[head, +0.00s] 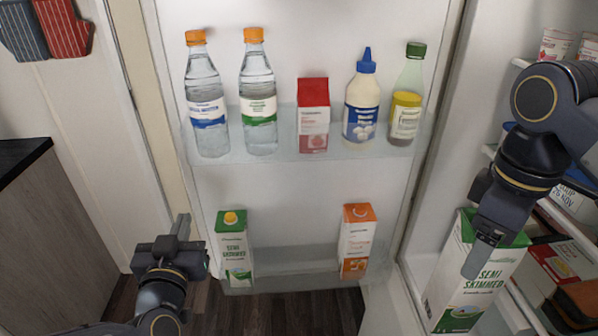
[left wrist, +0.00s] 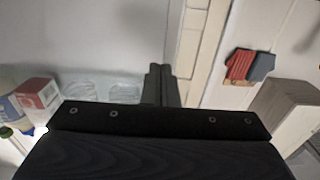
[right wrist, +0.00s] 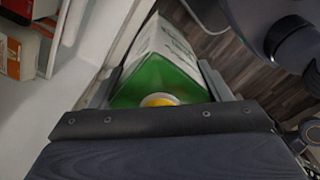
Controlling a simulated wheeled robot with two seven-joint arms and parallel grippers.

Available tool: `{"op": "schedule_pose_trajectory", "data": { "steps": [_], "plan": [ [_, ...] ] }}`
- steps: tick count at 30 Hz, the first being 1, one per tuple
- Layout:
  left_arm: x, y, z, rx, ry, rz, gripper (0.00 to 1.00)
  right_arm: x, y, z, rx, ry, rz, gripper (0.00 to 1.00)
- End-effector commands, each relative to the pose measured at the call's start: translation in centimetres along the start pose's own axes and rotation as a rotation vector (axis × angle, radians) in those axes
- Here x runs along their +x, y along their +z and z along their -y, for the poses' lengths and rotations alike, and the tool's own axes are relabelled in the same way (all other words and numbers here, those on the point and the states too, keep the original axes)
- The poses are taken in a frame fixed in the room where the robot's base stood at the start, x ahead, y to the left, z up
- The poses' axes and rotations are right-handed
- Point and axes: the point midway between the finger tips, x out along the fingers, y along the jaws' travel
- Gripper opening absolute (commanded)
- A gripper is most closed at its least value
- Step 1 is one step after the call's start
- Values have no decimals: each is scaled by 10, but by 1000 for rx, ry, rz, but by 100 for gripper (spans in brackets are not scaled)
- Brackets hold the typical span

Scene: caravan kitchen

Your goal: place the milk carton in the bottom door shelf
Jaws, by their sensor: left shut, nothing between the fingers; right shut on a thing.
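A large green and white semi skimmed milk carton (head: 470,275) is at the right in the head view. My right gripper (head: 487,252) is shut on its top from above. In the right wrist view the carton's green top (right wrist: 158,82) and yellow cap sit between the fingers. The bottom door shelf (head: 300,262) is a clear bin on the open fridge door. It holds a smaller semi skimmed carton (head: 234,248) at its left and an orange and white carton (head: 356,241) at its right, with a gap between. My left gripper (head: 182,228) is shut and empty, left of the door.
The upper door shelf (head: 275,145) holds two water bottles (head: 207,95), a red carton (head: 313,115), a blue-capped bottle (head: 361,105) and a green-capped bottle (head: 406,95). Fridge shelves with packages (head: 565,262) are at the right. A dark counter (head: 20,155) stands at the left.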

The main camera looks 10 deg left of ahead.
Motion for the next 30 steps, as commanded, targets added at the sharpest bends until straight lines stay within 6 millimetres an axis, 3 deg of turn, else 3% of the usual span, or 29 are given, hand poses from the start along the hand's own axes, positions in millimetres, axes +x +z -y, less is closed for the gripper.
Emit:
{"op": "schedule_pose_trajectory", "data": {
  "steps": [18,24,30],
  "plan": [
    [103,0,0,2,1,2,0,4,0,0,2,2,-3,0],
    [125,0,0,1,1,2,0,2,0,0,2,2,-3,0],
    [133,0,0,0,2,1,0,2,0,0,2,2,-3,0]
  ]
}}
